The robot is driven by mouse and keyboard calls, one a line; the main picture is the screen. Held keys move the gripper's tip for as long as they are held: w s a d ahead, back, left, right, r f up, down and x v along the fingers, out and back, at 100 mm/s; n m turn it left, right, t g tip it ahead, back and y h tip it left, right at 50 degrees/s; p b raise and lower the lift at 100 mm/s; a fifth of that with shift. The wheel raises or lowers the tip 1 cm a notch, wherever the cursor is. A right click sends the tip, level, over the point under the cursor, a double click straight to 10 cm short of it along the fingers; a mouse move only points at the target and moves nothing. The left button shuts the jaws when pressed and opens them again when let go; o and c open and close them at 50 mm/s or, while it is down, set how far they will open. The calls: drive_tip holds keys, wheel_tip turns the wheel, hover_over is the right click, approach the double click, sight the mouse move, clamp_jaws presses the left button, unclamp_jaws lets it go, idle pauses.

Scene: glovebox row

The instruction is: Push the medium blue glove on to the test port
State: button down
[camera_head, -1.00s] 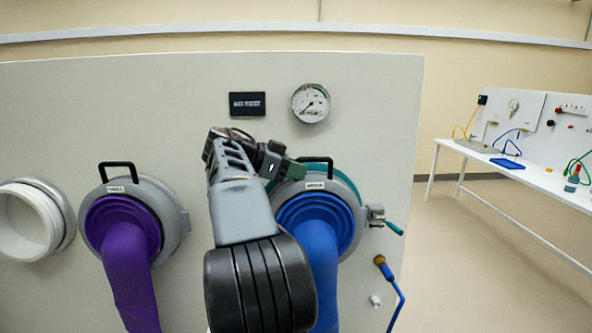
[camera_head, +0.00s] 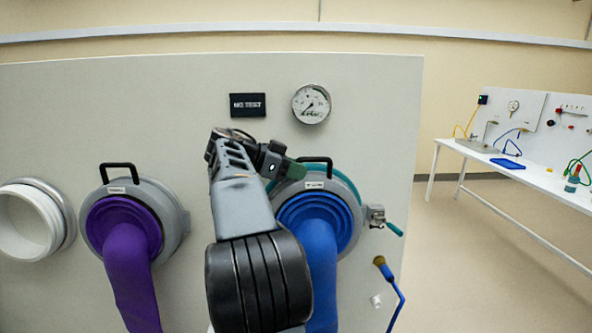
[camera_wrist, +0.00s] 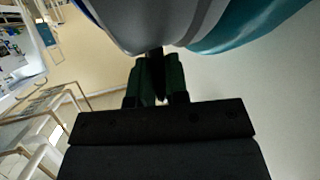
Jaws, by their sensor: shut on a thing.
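The medium blue glove (camera_head: 325,255) hangs from a grey ring (camera_head: 347,238) with a small white label on top. A teal rim, the test port (camera_head: 350,184), shows behind the ring's upper edge. My gripper (camera_head: 290,172) is at the top left of the ring, shut on its black handle (camera_head: 328,164). In the wrist view the green fingers (camera_wrist: 156,82) close around a dark bar, with the grey ring (camera_wrist: 140,25) and the teal port (camera_wrist: 245,30) above. The ring lies close over the port; I cannot tell whether it is fully seated. My arm hides its lower left side.
A purple glove (camera_head: 125,255) on a grey ring and an open white port (camera_head: 25,225) are to the left. A clamp with a teal lever (camera_head: 393,229) and a blue hose (camera_head: 398,300) are to the right. A gauge (camera_head: 311,103) and a display (camera_head: 247,105) are above.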

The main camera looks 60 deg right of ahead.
drive_tip(key=shift+w+d, duration=0.15)
idle(0.3)
drive_tip(key=c, duration=1.1)
unclamp_jaws()
drive_tip(key=shift+f, duration=0.1)
drive_tip(key=shift+o, duration=0.2)
drive_tip(key=v, duration=1.4)
